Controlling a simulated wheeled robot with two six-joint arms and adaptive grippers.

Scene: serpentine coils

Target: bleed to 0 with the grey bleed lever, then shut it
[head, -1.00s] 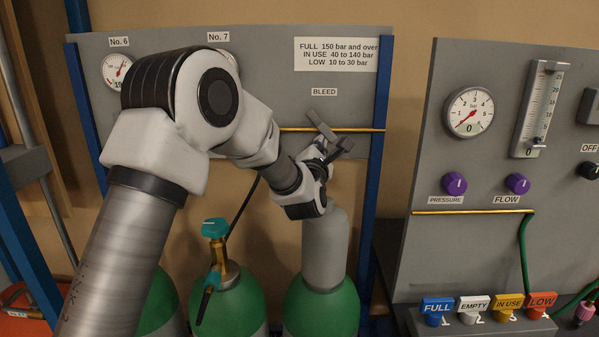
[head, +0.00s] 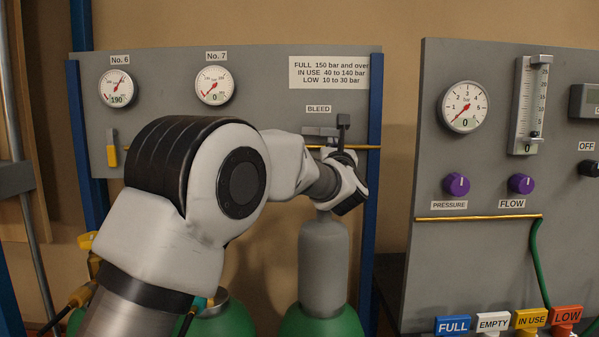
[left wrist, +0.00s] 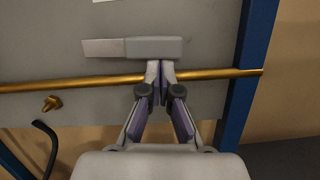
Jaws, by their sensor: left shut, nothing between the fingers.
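The grey bleed lever (head: 318,131) lies level just under the BLEED label in the head view, at the right end of the panel. In the left wrist view the lever (left wrist: 130,48) lies level above the brass pipe, its thin end to the left. My left gripper (left wrist: 160,75) is shut and empty, its fingertips at the lower edge of the lever's thick right part. I cannot tell whether they touch it. In the head view my left arm partly hides the pipe. Gauge No. 7 (head: 213,85) reads 0 and gauge No. 6 (head: 117,87) reads 190. My right gripper is not in view.
The brass pipe (left wrist: 100,83) runs just below the lever, and a blue post (left wrist: 248,70) stands to its right. A yellow-handled valve (head: 112,156) is at the panel's left. Green cylinders (head: 322,321) stand below. A second panel (head: 465,260) is at the right.

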